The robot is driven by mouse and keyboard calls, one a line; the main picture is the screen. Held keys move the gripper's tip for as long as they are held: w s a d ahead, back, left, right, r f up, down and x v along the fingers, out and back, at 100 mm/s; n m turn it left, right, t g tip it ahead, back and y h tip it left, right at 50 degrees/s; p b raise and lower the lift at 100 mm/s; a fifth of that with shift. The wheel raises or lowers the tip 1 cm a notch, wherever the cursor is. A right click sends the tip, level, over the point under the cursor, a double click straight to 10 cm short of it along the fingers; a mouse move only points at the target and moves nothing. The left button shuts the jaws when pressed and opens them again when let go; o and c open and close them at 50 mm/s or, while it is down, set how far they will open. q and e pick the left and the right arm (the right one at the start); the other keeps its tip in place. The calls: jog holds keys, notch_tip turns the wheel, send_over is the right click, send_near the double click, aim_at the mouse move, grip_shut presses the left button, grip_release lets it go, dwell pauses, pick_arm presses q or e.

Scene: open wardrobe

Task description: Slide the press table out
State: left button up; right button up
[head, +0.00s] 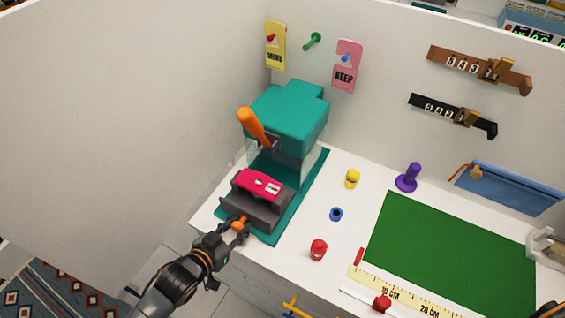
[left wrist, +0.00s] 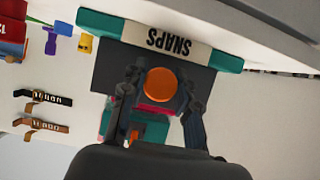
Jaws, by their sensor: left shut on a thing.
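The teal press (head: 290,112) stands on a teal base at the left of the white worktop, with an orange lever (head: 252,125) on its front. Its grey press table (head: 252,207) is at the front and carries a pink tag (head: 259,184). An orange knob (left wrist: 161,84) is on the press table's front. My left gripper (head: 238,226) is at this knob, its fingers shut on it from both sides. In the left wrist view the fingers (left wrist: 160,98) flank the knob, and a "SNAPS" label (left wrist: 168,40) shows upside down. My right gripper is not clearly seen.
A tall white panel (head: 120,110) rises close on the left. Red (head: 318,250), blue (head: 336,214), yellow (head: 352,179) and purple (head: 409,178) small items stand right of the press. A green mat (head: 450,255) and ruler (head: 400,293) lie further right.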

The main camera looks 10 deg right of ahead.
pick_arm(q)
jog(key=shift+s+a+f, duration=0.1)
jog(key=shift+s+a, duration=0.3)
jog(key=shift+s, duration=0.15)
jog(key=o, duration=0.5)
jog(key=shift+o, duration=0.2)
jog(key=shift+s+a+p, duration=0.25)
jog(key=shift+s+p, duration=0.1)
jog(key=shift+p, duration=0.15)
jog(key=shift+o, duration=1)
jog(key=shift+s+a, duration=0.25)
jog(key=shift+s, duration=0.05)
